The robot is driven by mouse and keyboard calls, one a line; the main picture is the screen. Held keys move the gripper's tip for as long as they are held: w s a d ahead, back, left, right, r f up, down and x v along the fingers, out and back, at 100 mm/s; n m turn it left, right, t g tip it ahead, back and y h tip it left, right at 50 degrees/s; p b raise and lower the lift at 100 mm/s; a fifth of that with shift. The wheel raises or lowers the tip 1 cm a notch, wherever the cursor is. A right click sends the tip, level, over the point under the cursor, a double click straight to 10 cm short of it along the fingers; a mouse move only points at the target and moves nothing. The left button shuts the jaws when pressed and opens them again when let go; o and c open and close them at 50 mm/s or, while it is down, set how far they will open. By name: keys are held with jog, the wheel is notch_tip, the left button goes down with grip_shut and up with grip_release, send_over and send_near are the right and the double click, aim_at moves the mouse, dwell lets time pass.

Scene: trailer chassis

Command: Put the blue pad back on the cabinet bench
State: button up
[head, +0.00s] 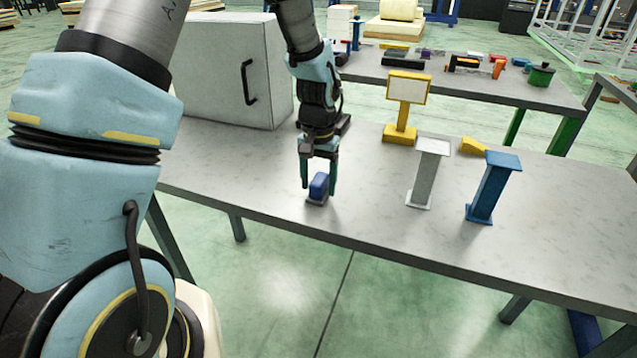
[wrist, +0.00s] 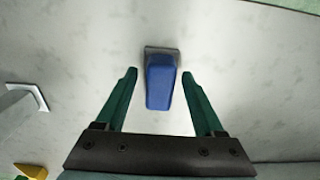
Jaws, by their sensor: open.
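The blue pad (head: 319,185) is a small blue block with a dark grey base. It stands on the grey bench (head: 370,215), near the front edge and in front of the grey cabinet (head: 225,75). My gripper (head: 319,188) points down over it with one green finger on each side. In the wrist view the pad (wrist: 160,85) shows between and just beyond the open fingertips (wrist: 159,73). A gap shows between the pad and each finger there, so the gripper is open and empty.
To the right on the bench stand a yellow sign stand (head: 402,115), a grey post (head: 428,175) and a blue post (head: 492,187). A yellow wedge (head: 474,146) lies behind them. Another table (head: 480,88) with several parts is behind. Bare bench separates the pad from the posts.

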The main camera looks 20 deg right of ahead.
aim_at(318, 180)
notch_tip(318, 180, up, 12)
jog(key=b, duration=0.2)
jog(key=s+a+f+n, duration=0.1)
jog(key=s+a+n, duration=0.1)
jog(key=a, duration=1.3)
jog(key=s+a+f+n+t, duration=0.1)
jog(key=a+n, duration=0.4)
jog(key=a, duration=1)
jog(key=shift+s+f+t, duration=0.15)
jog(key=shift+s+t, duration=0.15)
jog(key=shift+s, duration=0.05)
